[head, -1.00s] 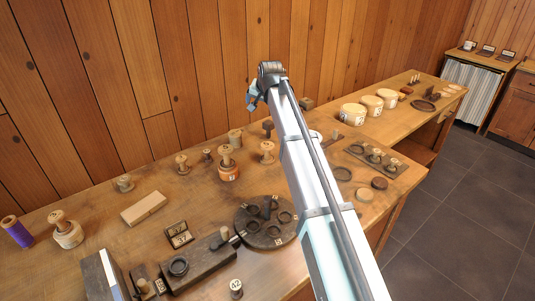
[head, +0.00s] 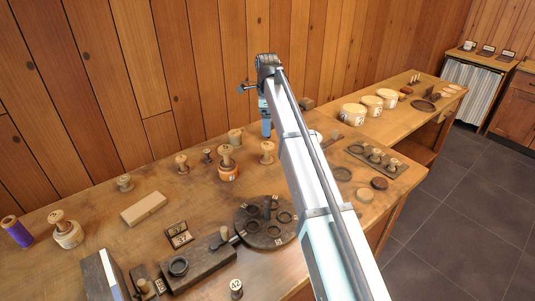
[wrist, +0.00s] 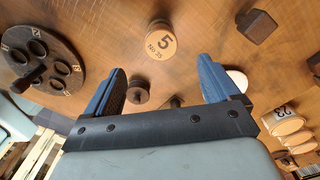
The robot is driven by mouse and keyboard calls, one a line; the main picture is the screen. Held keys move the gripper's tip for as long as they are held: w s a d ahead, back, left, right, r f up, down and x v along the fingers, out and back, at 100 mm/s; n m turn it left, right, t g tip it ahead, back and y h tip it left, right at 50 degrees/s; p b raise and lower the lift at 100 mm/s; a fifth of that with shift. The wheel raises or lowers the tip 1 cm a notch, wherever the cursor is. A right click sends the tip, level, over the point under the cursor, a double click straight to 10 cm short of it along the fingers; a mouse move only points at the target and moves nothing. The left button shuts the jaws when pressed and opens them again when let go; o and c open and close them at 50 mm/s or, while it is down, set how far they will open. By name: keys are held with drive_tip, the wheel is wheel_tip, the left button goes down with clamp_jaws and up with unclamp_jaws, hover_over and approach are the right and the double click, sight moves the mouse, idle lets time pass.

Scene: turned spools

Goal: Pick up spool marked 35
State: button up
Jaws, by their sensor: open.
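The spool marked 35 (wrist: 160,42) shows in the wrist view as a pale round top with a large 5 and "No 35". It lies beyond my fingertips, between their lines, and is not touched. In the head view it appears to be the pale wooden spool (head: 267,148) upright on the bench below my gripper, though its marking is too small to read there. My gripper (wrist: 162,75) is open and empty. In the head view my gripper (head: 266,128) points down above the bench, partly hidden by my arm.
A dark round plate with rings (head: 267,222) stands nearer the front. A spool on an orange-banded base (head: 228,168) stands left of the pale spool. A dark block (head: 307,103) and white tubs (head: 352,114) lie to the right. My arm hides part of the bench.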

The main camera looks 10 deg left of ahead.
sight(268, 152)
wheel_tip(268, 152, down, 14)
drive_tip(key=shift+d+r, duration=0.1)
drive_tip(key=shift+r, duration=0.15)
drive_tip(key=c, duration=1.1)
drive_tip(key=shift+c, duration=0.2)
